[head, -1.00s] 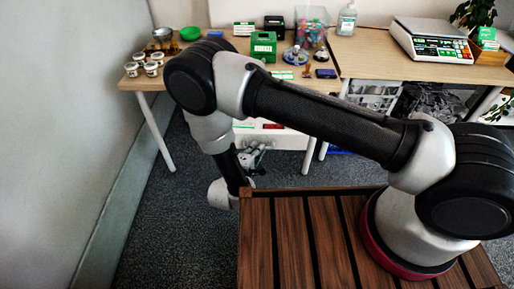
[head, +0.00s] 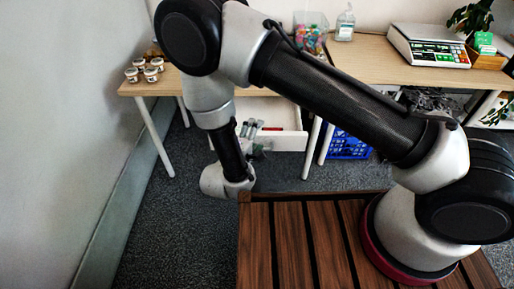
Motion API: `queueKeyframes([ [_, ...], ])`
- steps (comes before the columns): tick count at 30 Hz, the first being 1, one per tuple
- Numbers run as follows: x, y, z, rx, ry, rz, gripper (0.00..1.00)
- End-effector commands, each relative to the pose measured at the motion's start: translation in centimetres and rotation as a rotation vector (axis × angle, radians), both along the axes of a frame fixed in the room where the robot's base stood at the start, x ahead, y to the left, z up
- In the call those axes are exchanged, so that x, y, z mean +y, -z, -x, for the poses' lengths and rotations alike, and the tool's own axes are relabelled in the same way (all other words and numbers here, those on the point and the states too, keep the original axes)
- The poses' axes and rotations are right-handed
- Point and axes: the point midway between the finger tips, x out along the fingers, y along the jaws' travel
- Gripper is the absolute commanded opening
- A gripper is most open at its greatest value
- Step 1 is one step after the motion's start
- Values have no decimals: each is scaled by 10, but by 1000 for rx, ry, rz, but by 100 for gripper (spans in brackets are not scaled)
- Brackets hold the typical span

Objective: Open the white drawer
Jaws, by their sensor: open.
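The white drawer (head: 290,142) is under the left wooden table and stands open, pulled out towards me. Its inside shows from above, with a red item (head: 272,128) and dark and green items in it. My arm hides its left part. My gripper (head: 262,148) is at the drawer's front, left of its middle, and is small and partly hidden behind my wrist. It is open. I cannot tell whether it touches the drawer front.
Several small white cups (head: 145,70) stand on the table's left end. A blue crate (head: 348,146) is under the right table (head: 375,60), which bears a scale (head: 430,45). A wall is close on the left. Grey carpet lies between the tables and my base.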

Motion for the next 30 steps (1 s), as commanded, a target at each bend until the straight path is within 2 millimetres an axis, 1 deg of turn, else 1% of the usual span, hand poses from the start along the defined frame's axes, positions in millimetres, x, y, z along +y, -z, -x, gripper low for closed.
queueKeyframes([
  [1, -3, -2, 0, 4, 3, 4, 54],
  [2, -3, -3, 0, 5, 3, 4, 45],
  [3, -3, -5, 0, 5, 3, 5, 32],
  [17, -4, -4, 0, 9, 3, 4, 32],
  [20, -8, -13, -5, 9, 28, 3, 32],
  [23, -28, -44, -20, 13, 121, -4, 32],
  [25, -53, -78, -34, 24, 227, -11, 32],
  [26, -67, -95, -39, 35, 281, -17, 32],
  [27, -88, -117, -45, 52, 357, -28, 32],
  [29, -122, -150, -49, 87, 470, -51, 32],
  [30, -145, -169, -48, 113, 542, -71, 32],
])
